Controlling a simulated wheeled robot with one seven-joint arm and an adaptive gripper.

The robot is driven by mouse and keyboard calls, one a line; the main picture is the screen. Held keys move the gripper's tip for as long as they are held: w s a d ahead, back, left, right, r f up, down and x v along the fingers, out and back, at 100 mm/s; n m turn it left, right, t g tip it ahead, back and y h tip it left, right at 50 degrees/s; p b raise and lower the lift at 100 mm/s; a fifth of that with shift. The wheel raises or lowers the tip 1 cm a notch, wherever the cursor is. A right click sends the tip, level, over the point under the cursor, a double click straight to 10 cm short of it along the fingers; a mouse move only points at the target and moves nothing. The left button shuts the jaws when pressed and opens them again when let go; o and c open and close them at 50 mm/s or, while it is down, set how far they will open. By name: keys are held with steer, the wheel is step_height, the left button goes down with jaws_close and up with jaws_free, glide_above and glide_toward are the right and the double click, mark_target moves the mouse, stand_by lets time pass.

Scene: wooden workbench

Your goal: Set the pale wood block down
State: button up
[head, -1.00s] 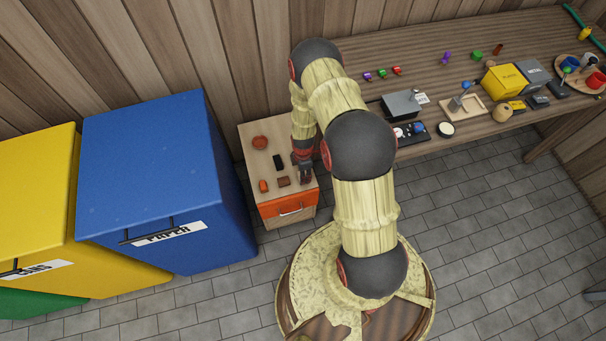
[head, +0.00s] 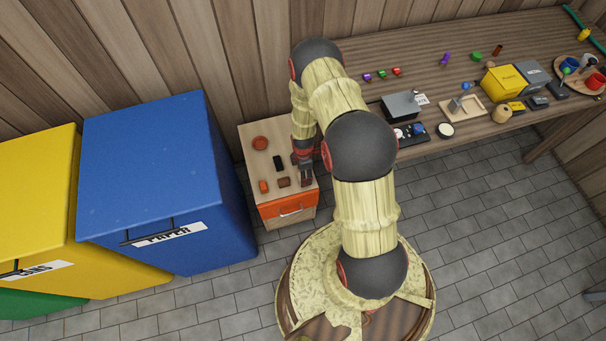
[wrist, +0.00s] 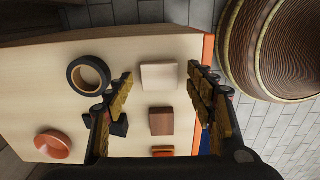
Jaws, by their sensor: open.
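The pale wood block (wrist: 159,76) lies flat on the top of a small wooden cabinet (wrist: 205,95), near its orange-fronted edge. My gripper (wrist: 159,72) is open above it, with one finger on each side of the block and a visible gap on both sides. In the head view my gripper (head: 306,174) is low over the right side of the cabinet top. The pale block cannot be made out there behind the fingers.
On the cabinet top are a brown block (wrist: 162,121), an orange block (wrist: 163,151), a black block (wrist: 119,126), a dark ring-shaped roll (wrist: 88,76) and a reddish round dish (wrist: 52,145). A blue bin (head: 150,170) stands left; a cluttered workbench (head: 420,60) stands right.

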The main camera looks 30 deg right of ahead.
step_height(320, 180, up, 11)
steer(key=p, duration=0.4)
steer(key=shift+r, duration=0.2)
